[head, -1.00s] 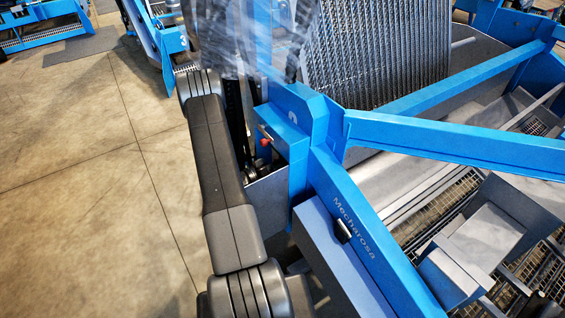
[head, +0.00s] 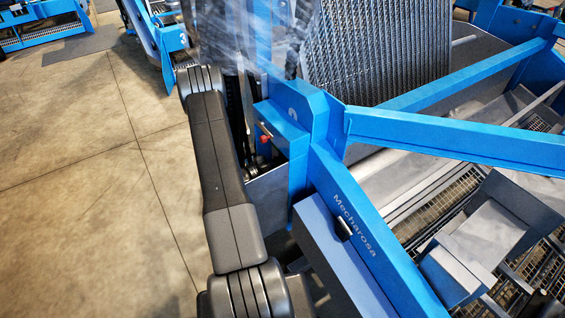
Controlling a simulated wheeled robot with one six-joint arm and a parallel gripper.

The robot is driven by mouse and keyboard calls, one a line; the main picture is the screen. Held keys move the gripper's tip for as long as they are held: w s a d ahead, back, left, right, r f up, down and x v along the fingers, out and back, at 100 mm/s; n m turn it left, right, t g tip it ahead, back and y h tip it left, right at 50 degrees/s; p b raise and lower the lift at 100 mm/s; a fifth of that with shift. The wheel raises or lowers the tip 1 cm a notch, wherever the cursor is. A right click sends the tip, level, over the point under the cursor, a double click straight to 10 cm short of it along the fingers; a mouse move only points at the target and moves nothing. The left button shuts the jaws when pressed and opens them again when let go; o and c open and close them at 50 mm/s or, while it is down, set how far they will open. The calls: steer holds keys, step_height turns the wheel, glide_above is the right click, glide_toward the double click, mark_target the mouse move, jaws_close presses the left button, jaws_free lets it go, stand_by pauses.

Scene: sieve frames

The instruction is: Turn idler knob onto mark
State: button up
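A small red knob-like part (head: 265,139) with a pale lever beside it sits on the blue frame post, right of my arm. I cannot tell whether it is the idler knob, and no mark can be made out. My black arm runs up the picture along the left side of the blue machine (head: 440,143). My gripper cannot be made out. The far end of the arm is lost behind the machine's post and a hazy, see-through area at the top.
Blue beams and the box-shaped rail marked "Mecharosa" (head: 312,228) stand close to the right of my arm. A ribbed sieve web (head: 385,50) lies behind. Concrete floor (head: 90,190) is open on the left. Another blue machine (head: 155,45) stands at the upper left.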

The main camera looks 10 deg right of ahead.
steer(key=m+b, duration=0.1)
steer(key=b, duration=0.1)
steer(key=m+b, duration=0.4)
steer(key=shift+f+b, duration=0.3)
steer(key=m+b, duration=0.5)
steer(key=b, duration=0.1)
steer(key=shift+s+m+b, duration=0.1)
steer(key=shift+m+b, duration=0.2)
steer(key=shift+b, duration=0.05)
steer(key=m+b, duration=0.6)
steer(key=b, duration=0.1)
steer(key=shift+s+b, duration=0.1)
steer(key=shift+b, duration=0.3)
steer(key=m+b, duration=0.4)
steer(key=shift+r+b, duration=0.1)
steer(key=shift+b, duration=0.2)
steer(key=shift+r+m, duration=0.1)
steer(key=shift+m, duration=0.2)
steer(key=o, duration=1)
steer(key=shift+c, duration=0.2)
steer(key=p+v, duration=0.2)
steer(key=v, duration=1.1)
steer(key=shift+s+a, duration=0.15)
steer(key=shift+a, duration=0.2)
